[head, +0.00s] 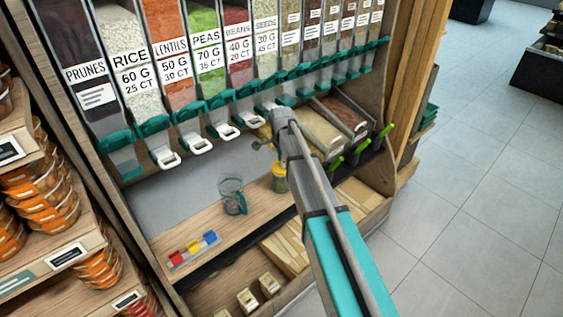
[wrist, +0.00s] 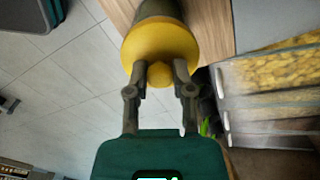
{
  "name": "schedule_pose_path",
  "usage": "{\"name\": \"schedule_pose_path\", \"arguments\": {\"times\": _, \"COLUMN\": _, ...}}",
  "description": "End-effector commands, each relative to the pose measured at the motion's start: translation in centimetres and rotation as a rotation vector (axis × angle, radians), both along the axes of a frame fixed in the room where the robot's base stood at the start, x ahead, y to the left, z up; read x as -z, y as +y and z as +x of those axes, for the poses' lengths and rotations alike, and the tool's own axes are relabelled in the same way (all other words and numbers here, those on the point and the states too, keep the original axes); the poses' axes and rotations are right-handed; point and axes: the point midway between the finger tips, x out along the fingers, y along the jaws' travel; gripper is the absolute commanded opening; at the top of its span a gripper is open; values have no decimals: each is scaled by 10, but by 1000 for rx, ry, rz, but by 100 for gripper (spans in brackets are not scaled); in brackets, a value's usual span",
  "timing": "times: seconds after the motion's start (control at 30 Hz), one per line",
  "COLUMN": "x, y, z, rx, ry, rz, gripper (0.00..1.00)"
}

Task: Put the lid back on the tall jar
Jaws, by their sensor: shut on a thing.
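In the wrist view my gripper (wrist: 160,72) is shut on the round knob of a yellow lid (wrist: 160,42). A dark grey-green cylinder (wrist: 158,8), which looks like a jar, shows behind the lid. The wrist view does not show whether they touch. In the head view my gripper (head: 264,139) is in front of the dispensers, with a bit of yellow beside its fingers. A greenish jar with a yellow top (head: 280,180) stands on the wooden counter (head: 190,232) below it, partly hidden by my arm.
Dispensers with teal spouts (head: 219,121) hang above the counter. A clear container with a teal part (head: 232,195) and a tray of coloured blocks (head: 193,250) stand to the left. Open bins (head: 320,128) are at the right.

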Motion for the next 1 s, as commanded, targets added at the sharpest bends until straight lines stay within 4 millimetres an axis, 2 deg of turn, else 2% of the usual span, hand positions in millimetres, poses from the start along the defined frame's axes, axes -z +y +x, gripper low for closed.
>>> {"name": "schedule_pose_path", "arguments": {"times": 0.9, "x": 1, "y": 0, "z": 0, "rx": 0, "ry": 0, "rz": 0, "gripper": 0}}
{"name": "schedule_pose_path", "arguments": {"times": 0.93, "x": 1, "y": 0, "z": 0, "rx": 0, "ry": 0, "rz": 0, "gripper": 36}}
{"name": "schedule_pose_path", "arguments": {"times": 1.0, "x": 1, "y": 0, "z": 0, "rx": 0, "ry": 0, "rz": 0, "gripper": 49}}
